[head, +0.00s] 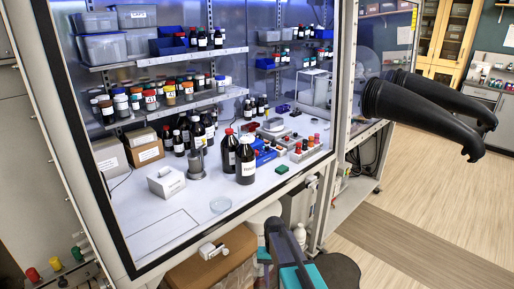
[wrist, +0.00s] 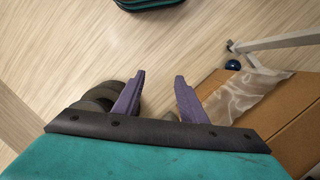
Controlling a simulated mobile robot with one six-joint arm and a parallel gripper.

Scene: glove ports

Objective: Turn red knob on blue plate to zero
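My gripper (wrist: 160,76) is open and empty in the wrist view, its two purple fingers apart above the wooden floor. In the head view my arm shows at the bottom, outside the glass cabinet. Inside the cabinet, a blue block (head: 265,157) lies on the white worktop behind the dark bottles, with small red pieces near it. It is too small to tell whether it is the blue plate with the red knob. A red knob (head: 33,274) also shows at the lower left, outside the cabinet, on a dark strip. No dial marks are readable.
The glass front (head: 130,200) stands between my arm and the worktop. Black gloves (head: 425,105) stick out at the right. A cardboard box (head: 210,262) stands below the cabinet and also shows in the wrist view (wrist: 275,115). Floor at the right is clear.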

